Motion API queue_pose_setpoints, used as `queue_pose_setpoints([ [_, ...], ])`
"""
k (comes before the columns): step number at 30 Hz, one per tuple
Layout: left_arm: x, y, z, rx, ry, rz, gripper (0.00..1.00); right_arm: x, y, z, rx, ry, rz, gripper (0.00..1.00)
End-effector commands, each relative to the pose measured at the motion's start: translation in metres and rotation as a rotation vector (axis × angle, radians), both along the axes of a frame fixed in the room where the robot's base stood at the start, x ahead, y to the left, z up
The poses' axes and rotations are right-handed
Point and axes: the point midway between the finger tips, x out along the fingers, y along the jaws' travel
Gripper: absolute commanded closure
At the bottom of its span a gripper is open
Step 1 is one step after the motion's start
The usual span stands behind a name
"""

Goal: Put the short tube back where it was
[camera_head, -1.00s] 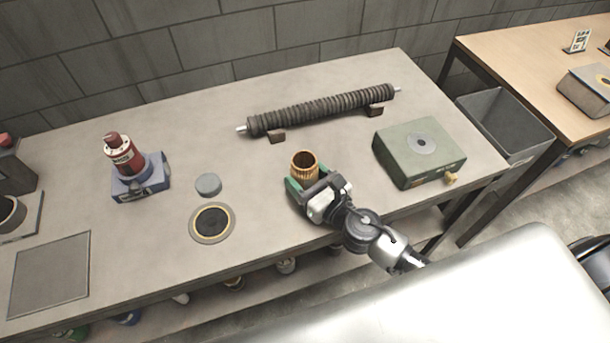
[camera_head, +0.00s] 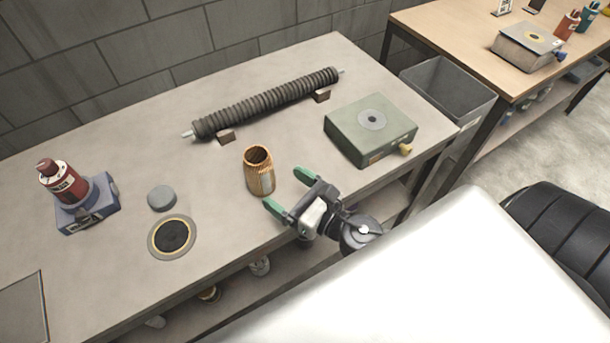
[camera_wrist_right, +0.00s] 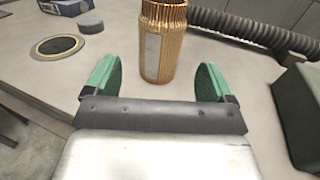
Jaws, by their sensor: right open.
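The short tube (camera_head: 259,172) is a copper-coloured mesh cylinder with an open top. It stands upright on the grey table, left of the green box. In the right wrist view the short tube (camera_wrist_right: 162,40) stands just beyond the fingertips, with a pale label on its side. My right gripper (camera_head: 287,190) is open and empty, with green fingers pointing at the tube from the front right, apart from it. It also shows in the right wrist view (camera_wrist_right: 158,75). My left gripper is not in view.
A round black pad with a yellow ring (camera_head: 172,237) and a grey disc (camera_head: 161,198) lie left of the tube. A long ribbed roll (camera_head: 265,103) rests behind. A green box (camera_head: 370,130) stands right, a red bottle on a blue block (camera_head: 83,205) at left.

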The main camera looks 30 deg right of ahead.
Motion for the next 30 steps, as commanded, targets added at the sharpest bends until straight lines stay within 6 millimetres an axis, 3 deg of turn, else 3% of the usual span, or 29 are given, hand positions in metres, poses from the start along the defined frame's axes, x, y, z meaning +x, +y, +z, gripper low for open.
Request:
queue_pose_setpoints([
  [3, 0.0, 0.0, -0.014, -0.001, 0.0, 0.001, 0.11, -0.021, -0.008, -0.004, -0.001, 0.002, 0.001, 0.15],
  [10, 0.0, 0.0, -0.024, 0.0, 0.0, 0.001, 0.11, -0.04, -0.016, -0.002, -0.001, 0.0, 0.0, 0.15],
  [30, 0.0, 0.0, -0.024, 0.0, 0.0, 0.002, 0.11, -0.044, -0.017, 0.001, -0.001, -0.001, 0.001, 0.15],
])
